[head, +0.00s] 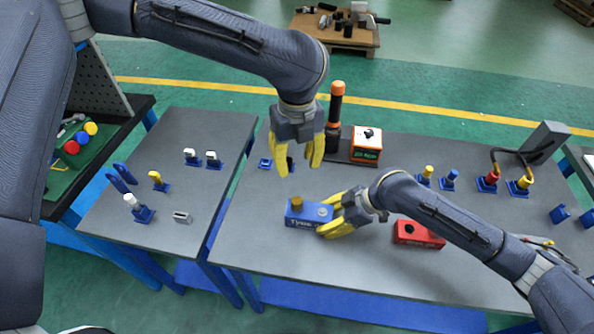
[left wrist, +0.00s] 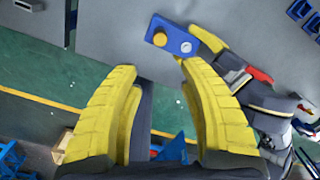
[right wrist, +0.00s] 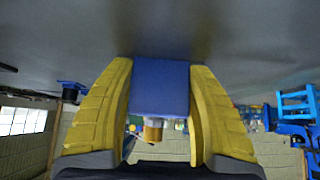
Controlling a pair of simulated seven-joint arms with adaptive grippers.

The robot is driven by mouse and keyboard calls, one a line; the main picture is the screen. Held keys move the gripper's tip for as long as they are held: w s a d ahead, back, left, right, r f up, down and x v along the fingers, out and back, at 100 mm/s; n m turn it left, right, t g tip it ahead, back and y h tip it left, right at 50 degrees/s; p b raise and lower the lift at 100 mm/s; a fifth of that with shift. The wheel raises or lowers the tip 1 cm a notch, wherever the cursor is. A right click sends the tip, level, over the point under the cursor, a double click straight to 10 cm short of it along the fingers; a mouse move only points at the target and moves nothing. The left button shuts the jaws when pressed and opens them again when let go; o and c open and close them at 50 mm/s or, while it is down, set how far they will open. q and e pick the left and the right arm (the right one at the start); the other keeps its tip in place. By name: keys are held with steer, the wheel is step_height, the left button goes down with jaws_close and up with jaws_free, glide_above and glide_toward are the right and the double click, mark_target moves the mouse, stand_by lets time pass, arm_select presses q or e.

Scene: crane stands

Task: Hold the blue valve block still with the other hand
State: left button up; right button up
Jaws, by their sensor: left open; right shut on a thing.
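The blue valve block (head: 302,220) lies on the grey table, with a brass-coloured knob on its left top and a pale round fitting on its right. My right gripper (head: 326,217) is shut on the block's right end; in the right wrist view the blue block (right wrist: 161,86) fills the space between the yellow fingers (right wrist: 160,110). In the left wrist view the block (left wrist: 175,38) lies beyond my left fingertips. My left gripper (head: 299,165) is open and empty, pointing down above the table behind the block.
A red block (head: 417,234) lies right of the held block. An orange-topped black cylinder (head: 336,104) and an orange-and-white box (head: 366,146) stand behind. Several coloured-cap fittings (head: 489,181) stand at right. A side table (head: 178,250) holds small fittings, across a gap.

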stand_by(0.3)
steer(key=o, duration=1.5)
steer(key=shift+c, duration=0.2)
steer(key=shift+d+r, duration=0.1)
